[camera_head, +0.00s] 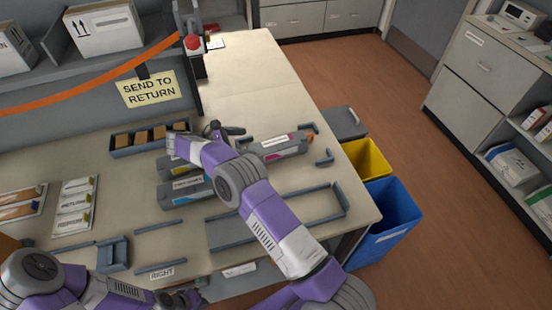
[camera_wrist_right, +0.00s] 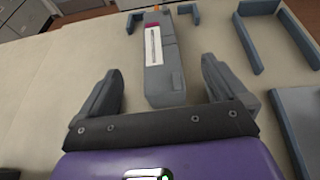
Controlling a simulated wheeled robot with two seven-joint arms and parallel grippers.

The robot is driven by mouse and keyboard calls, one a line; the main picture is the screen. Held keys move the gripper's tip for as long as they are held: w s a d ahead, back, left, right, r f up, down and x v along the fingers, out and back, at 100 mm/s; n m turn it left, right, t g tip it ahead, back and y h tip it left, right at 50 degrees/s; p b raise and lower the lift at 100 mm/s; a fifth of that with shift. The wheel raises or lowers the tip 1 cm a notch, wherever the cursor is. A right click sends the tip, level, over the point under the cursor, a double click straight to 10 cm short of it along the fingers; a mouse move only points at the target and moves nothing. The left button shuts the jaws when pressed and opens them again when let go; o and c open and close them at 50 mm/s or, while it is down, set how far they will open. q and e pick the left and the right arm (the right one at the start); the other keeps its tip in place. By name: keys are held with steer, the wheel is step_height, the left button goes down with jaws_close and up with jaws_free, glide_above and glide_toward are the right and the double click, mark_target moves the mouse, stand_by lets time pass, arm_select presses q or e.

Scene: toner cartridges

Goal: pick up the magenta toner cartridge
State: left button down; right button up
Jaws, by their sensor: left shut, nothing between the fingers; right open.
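The magenta toner cartridge (camera_head: 284,145) is a grey block with a magenta patch, a white label and an orange tip. It lies on the table, partly behind my right arm in the head view. In the right wrist view the cartridge (camera_wrist_right: 163,60) points away from me, its near end framed by the fingers. My right gripper (camera_wrist_right: 162,68) is open, with a visible gap on each side of the cartridge; I cannot tell its height above it. In the head view the right gripper (camera_head: 226,130) is small and partly hidden. My left gripper (camera_head: 190,298) is shut and empty at the front edge.
A cyan-marked cartridge (camera_head: 185,190) and a yellow-marked one (camera_head: 168,163) lie left of my right arm. A divided tray (camera_head: 122,151) stands behind them. An empty blue-grey frame (camera_head: 335,213) is at the right. Yellow (camera_head: 368,158) and blue (camera_head: 396,207) bins stand beside the table.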

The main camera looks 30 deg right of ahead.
mark_target(265, 147)
step_height(265, 147, down, 3)
steer(key=shift+r+b, duration=0.2)
steer(key=shift+b, duration=0.55)
steer(key=shift+d+f, duration=0.15)
steer(key=shift+f, duration=0.05)
steer(key=b+x, duration=0.1)
steer(key=x, duration=0.6)
steer(key=shift+w+d+b, duration=0.15)
steer(key=shift+b, duration=0.25)
arm_select(q)
step_height(265, 147, down, 4)
steer(key=shift+f, duration=0.25)
arm_select(e)
steer(key=c, duration=1.6)
